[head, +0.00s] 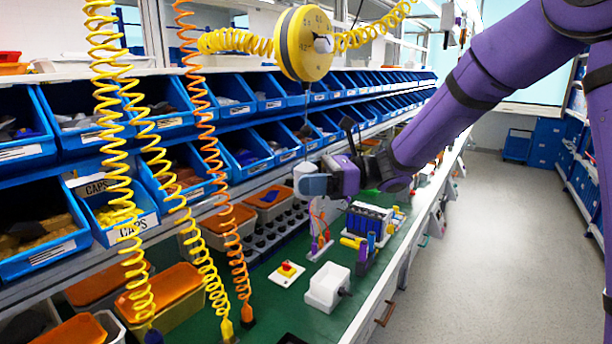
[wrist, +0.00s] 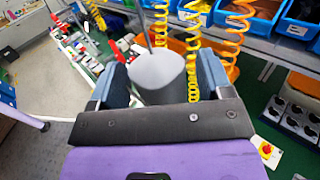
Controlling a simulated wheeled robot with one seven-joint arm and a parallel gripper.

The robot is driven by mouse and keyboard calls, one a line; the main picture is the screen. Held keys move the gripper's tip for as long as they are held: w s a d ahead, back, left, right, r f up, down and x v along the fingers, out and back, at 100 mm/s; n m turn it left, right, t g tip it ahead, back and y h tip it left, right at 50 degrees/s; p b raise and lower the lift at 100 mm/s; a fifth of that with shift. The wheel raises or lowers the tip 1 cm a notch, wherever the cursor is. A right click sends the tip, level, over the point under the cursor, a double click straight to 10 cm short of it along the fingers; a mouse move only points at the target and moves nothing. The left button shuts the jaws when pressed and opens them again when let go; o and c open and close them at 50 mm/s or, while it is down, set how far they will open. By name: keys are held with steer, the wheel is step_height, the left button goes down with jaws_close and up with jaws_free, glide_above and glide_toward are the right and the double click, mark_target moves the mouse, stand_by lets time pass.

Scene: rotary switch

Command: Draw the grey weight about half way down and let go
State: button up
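The grey weight (head: 303,169) hangs on a thin cord below a yellow round reel (head: 305,43). In the wrist view the weight (wrist: 158,72) is a smooth tapered grey body with its cord rising from the top. My gripper (head: 312,184) is level with the weight, above the green bench. In the wrist view the two blue-grey fingers of my gripper (wrist: 163,82) stand on either side of the weight. A narrow gap with yellow coil behind it shows between the weight and the right finger, so the gripper looks open around it. The weight's lower part is hidden.
Yellow coiled hoses (head: 112,130) and an orange one (head: 205,140) hang to the left. Blue bins (head: 185,185) line the shelves behind. A white box (head: 327,288) and a red-yellow button (head: 287,270) sit on the green bench (head: 262,300). The floor at right is clear.

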steer(key=w+d, duration=0.1)
steer(key=d, duration=0.9)
steer(key=shift+w+d, duration=0.2)
steer(key=shift+d, duration=0.2)
steer(key=s+d+n+t+h, duration=0.2)
steer(key=s+d+n+h, duration=0.3)
steer(key=s, duration=0.4)
steer(key=s+d+r+n+t+h, duration=0.1)
steer(key=s+d+n+t+h, duration=0.2)
steer(key=s, duration=0.6)
steer(key=s+d+r+n+t+h, duration=0.1)
steer(key=s+d+n+t+h, duration=0.1)
steer(key=s+d+n+h, duration=0.6)
steer(key=shift+s+r+n+t+h, duration=0.15)
steer(key=shift+s+n+t+h, duration=0.15)
steer(key=shift+s+h, duration=0.65)
